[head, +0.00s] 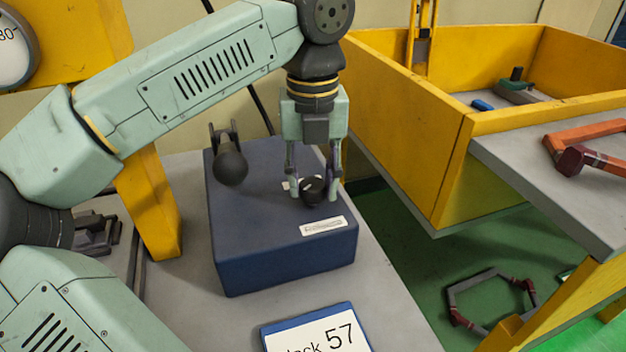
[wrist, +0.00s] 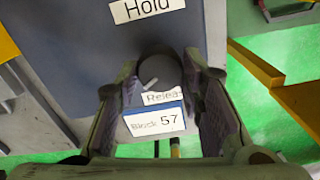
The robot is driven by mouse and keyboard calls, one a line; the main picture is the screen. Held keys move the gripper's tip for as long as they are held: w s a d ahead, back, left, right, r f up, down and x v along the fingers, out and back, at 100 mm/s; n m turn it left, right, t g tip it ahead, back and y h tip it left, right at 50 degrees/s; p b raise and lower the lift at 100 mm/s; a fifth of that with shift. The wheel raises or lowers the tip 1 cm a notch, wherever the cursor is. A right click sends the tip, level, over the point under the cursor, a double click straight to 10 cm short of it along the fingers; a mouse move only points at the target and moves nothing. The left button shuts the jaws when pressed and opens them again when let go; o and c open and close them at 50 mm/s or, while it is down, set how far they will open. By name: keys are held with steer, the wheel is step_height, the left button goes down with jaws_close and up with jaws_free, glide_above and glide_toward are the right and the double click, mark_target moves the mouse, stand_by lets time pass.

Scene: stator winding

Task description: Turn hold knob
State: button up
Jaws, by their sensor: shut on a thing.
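The dark round hold knob (head: 313,189) sits on top of a blue box (head: 285,262). My gripper (head: 314,192) points down over the box, with its fingers on both sides of the knob, shut on it. In the wrist view the knob (wrist: 160,68) is between the two fingers, with a small light mark on it towards the lower left. A "Hold" label (wrist: 147,9) lies above the knob there, and a partly covered "Relea…" label (wrist: 162,97) lies below it.
A black ball-ended lever (head: 231,168) stands on the box left of my gripper. A "Block 57" card (head: 318,335) is in front of the box. A yellow bin (head: 455,180) stands close on the right, and a yellow post (head: 150,205) stands on the left.

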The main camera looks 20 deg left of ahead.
mark_target(312, 184)
steer(key=m, duration=0.6)
steer(key=shift+m, duration=0.3)
steer(key=m, duration=0.6)
steer(key=shift+w+a+b, duration=0.1)
steer(key=shift+b, duration=0.25)
steer(key=m+p, duration=0.1)
steer(key=m, duration=0.5)
steer(key=shift+r+m, duration=0.1)
steer(key=shift+m, duration=0.2)
steer(key=m, duration=0.5)
steer(key=shift+p, duration=0.35)
steer(key=o, duration=1.2)
steer(key=shift+c, duration=0.2)
step_height(312, 184, up, 7)
steer(key=shift+r, duration=0.2)
